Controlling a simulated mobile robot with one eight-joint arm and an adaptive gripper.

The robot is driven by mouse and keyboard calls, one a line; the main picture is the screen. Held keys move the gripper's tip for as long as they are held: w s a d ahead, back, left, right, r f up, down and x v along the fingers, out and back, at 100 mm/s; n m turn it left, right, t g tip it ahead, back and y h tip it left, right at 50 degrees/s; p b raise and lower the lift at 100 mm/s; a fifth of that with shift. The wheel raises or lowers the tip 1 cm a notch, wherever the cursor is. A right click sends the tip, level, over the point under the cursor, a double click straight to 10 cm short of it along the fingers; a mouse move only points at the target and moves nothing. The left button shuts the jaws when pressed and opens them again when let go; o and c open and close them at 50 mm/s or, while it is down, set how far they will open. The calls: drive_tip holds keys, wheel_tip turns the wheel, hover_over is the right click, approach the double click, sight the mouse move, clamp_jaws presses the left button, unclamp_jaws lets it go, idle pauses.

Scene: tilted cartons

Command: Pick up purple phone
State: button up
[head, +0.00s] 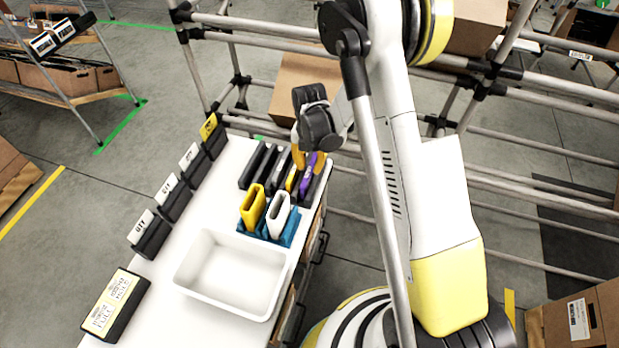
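The purple phone (308,174) stands on edge in a dark slotted holder at the far right end of the white table. My gripper (309,161) is right above it, pointing down. Its two orange fingertips are apart, one to the left and one to the right of the phone's upper end. The gripper looks open, with no clear contact with the phone. The gripper body hides what lies behind the phone's top.
Dark and yellow slim items (265,165) stand close by to the left. A blue holder (290,236) with yellow and white pieces and an empty white bin (218,302) are nearer. Label stands (150,235) line the left edge. Metal rails (260,33) run behind.

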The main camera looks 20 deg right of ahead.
wheel_tip(320, 180, down, 2)
drive_tip(key=shift+f, duration=0.1)
clamp_jaws()
